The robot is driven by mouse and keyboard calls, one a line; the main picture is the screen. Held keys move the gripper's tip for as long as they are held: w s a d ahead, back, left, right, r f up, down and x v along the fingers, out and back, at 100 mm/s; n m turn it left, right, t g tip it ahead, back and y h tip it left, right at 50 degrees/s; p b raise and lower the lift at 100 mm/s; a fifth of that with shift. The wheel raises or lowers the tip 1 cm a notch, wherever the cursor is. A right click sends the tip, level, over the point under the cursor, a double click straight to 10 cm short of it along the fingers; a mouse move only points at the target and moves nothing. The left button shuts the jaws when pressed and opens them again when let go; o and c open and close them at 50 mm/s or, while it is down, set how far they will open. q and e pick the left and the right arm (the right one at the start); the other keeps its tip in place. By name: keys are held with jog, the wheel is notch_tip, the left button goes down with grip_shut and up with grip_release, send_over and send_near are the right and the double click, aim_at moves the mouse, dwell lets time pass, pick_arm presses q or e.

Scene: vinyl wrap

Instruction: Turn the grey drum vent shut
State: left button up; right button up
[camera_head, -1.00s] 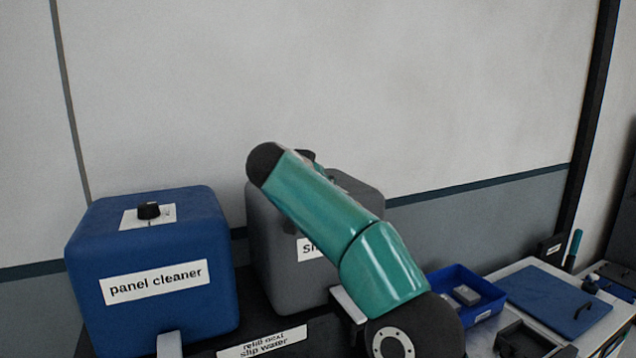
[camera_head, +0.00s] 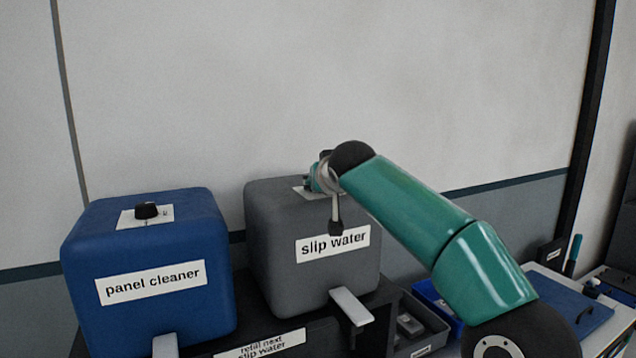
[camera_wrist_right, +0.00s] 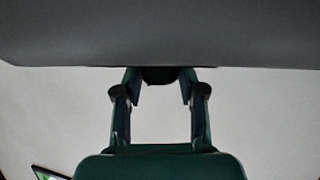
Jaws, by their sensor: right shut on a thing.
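In the right wrist view the fingers of my right gripper (camera_wrist_right: 160,88) are shut on the black vent knob (camera_wrist_right: 160,76), with the grey drum (camera_wrist_right: 160,35) filling the top. The knob is hidden in the head view, so its turn angle cannot be told. My left gripper is out of view.
A blue drum (camera_head: 150,265) labelled "panel cleaner", with a black knob (camera_head: 147,210) on top, stands to the left. Grey and blue bins and a table are at the lower right.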

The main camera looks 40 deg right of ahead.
jog(key=n+y+p, duration=0.1)
jog(key=n+t+y+p, duration=0.1)
jog(key=n+y, duration=0.1)
jog(key=shift+s+d+r+y, duration=0.1)
jog(key=shift+d+r+y, duration=0.05)
jog(key=shift+d+y, duration=0.15)
jog(key=shift+d+n+t+y+p, duration=0.15)
jog(key=shift+n+y+p, duration=0.2)
jog(key=shift+n+y, duration=1.05)
jog(key=shift+n+t+y+p, duration=0.15)
jog(key=shift+n+y+p, duration=0.15)
jog(key=shift+n+y, duration=1.05)
jog(key=shift+f+y, duration=0.2)
jog(key=shift+y, duration=0.15)
jog(key=o, duration=1.1)
jog(key=v, duration=1.1)
jog(key=shift+s+d+r, duration=0.15)
jog(key=shift+s+r, duration=0.05)
jog(key=shift+s, duration=0.1)
